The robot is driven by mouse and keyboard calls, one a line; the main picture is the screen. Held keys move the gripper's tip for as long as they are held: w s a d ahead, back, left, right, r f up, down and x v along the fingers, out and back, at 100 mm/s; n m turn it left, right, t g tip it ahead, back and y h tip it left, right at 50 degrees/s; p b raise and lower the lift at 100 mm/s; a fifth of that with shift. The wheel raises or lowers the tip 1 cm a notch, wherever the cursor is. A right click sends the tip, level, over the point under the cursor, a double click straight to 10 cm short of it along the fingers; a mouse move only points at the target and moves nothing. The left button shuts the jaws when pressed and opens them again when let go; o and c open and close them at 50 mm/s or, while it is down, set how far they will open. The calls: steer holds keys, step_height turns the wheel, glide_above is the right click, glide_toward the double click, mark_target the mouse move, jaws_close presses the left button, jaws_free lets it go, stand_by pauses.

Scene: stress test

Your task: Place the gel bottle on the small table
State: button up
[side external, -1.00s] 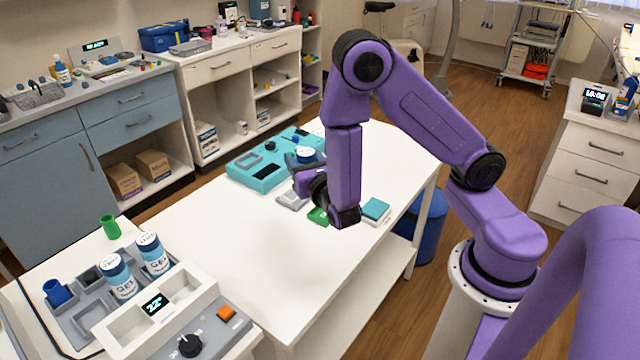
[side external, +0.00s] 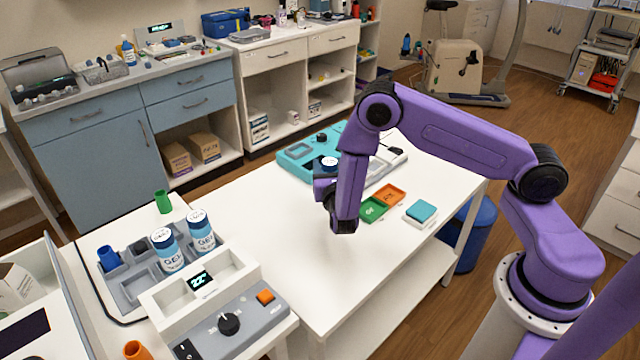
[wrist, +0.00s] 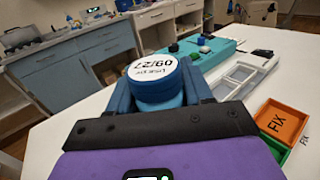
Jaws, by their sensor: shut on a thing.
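My gripper (side external: 322,190) is shut on a blue bottle with a white-topped cap (side external: 328,162). In the wrist view the held bottle's cap (wrist: 152,68) shows printed date text, with blue fingers on both sides. The bottle's body and front label are mostly hidden, so I cannot tell its height above the surface. My gripper is over the white table (side external: 290,235), left of the green tray. Two more bottles labelled GEL, a front one (side external: 167,252) and a rear one (side external: 201,232), stand upright in the grey holder (side external: 125,290) at the left.
A teal device (side external: 296,158) lies behind my gripper. A green tray (side external: 373,209), an orange tray (side external: 390,194) and a teal-topped block (side external: 421,211) lie to the right. A control panel (side external: 235,325) stands front left. The table's middle front is clear.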

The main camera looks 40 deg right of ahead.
steer(key=shift+w+d+f, duration=0.1)
steer(key=shift+w+f, duration=0.5)
steer(key=shift+f, duration=0.6)
steer(key=shift+w+a+f, duration=0.1)
steer(key=shift+w+f, duration=0.45)
steer(key=shift+f, duration=0.7)
steer(key=shift+w+d+f, duration=0.1)
steer(key=shift+w+f, duration=0.5)
steer(key=shift+f, duration=0.6)
steer(key=o, duration=1.2)
steer(key=shift+f, duration=0.1)
